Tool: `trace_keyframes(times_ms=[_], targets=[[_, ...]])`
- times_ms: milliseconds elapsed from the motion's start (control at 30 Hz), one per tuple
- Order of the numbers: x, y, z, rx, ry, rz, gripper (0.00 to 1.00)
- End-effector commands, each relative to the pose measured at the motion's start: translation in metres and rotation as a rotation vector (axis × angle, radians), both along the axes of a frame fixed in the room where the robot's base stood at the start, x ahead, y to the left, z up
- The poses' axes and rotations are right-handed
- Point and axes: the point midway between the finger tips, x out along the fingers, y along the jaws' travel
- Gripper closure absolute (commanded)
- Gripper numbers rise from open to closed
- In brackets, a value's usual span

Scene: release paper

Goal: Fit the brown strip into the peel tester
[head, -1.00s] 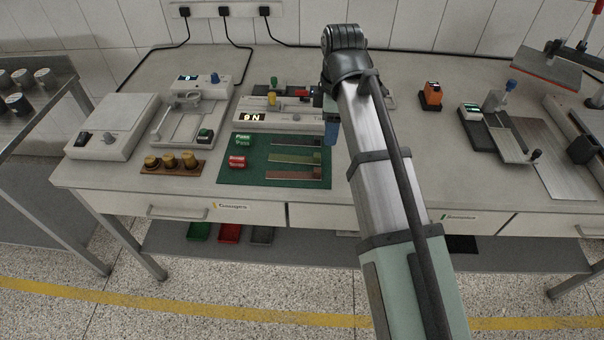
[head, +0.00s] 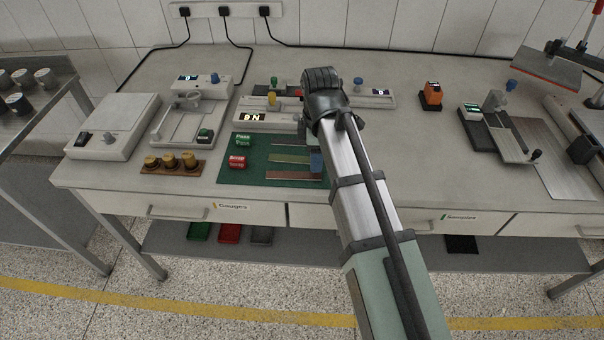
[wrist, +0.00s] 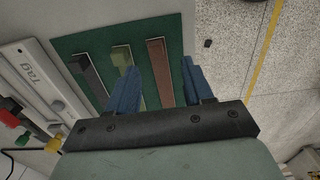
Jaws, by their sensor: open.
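The brown strip (head: 293,175) lies flat on the green mat (head: 225,172), nearest the front edge. It also shows in the wrist view (wrist: 159,68), in line with the gap between the blue fingers. My gripper (wrist: 159,72) is open and empty, above the mat at the strips' right ends. In the head view a blue finger (head: 316,162) shows beside the green strip. A long white device with an "N" display (head: 275,125), probably the peel tester, stands behind the mat; my arm hides its right end. Its label is only partly readable in the wrist view (wrist: 25,68).
A green strip (head: 288,158) and a dark strip (head: 290,145) lie parallel behind the brown one. Brass weights (head: 170,161) stand further left.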

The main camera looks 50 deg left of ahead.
Motion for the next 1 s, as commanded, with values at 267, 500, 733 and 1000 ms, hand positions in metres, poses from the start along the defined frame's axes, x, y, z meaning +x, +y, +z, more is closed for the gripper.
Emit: trace_keyframes(times_ms=[267,500,733,1000], targets=[[0.001,0.001,-0.012,-0.001,0.001,0.0,0.49],[0.003,0.003,-0.041,-0.002,0.001,0.0,0.49],[0.003,0.003,-0.053,-0.001,0.001,0.001,0.49],[0.003,0.004,-0.053,0.0,0.0,0.001,0.6]])
